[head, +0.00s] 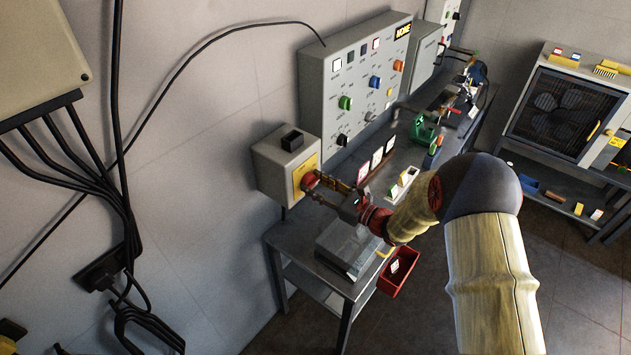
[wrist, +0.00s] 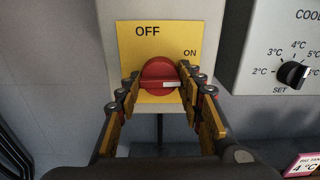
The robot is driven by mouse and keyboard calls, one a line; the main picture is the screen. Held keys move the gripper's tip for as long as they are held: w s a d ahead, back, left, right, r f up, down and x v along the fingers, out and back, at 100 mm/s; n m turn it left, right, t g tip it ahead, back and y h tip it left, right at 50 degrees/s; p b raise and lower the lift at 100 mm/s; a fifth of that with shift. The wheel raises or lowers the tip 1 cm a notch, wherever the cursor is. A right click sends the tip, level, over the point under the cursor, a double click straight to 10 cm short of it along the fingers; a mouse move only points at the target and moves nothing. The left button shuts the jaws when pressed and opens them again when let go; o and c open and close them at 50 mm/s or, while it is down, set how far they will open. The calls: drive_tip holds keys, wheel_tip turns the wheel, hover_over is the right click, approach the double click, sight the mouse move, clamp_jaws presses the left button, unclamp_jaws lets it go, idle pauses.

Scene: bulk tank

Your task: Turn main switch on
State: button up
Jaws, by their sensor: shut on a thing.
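The main switch is a red round knob (wrist: 159,77) on a yellow plate (wrist: 140,42) marked OFF at the top and ON at the right. Its white pointer bar lies level and points right, on the ON side, a little below the word ON. My gripper (wrist: 160,88) has a finger on each side of the knob and is shut on it. In the head view the grey switch box (head: 275,158) is on the wall, and my gripper (head: 313,182) reaches its yellow face from the right. The knob is mostly hidden there by the fingers.
A large grey control panel (head: 345,60) with several knobs and buttons is right of the switch box.

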drive_tip(key=shift+f+m, duration=0.1)
drive_tip(key=shift+m, duration=0.3)
drive_tip(key=o, duration=1)
drive_tip(key=shift+o, duration=0.8)
drive_tip(key=shift+d, duration=0.1)
drive_tip(key=v, duration=1.2)
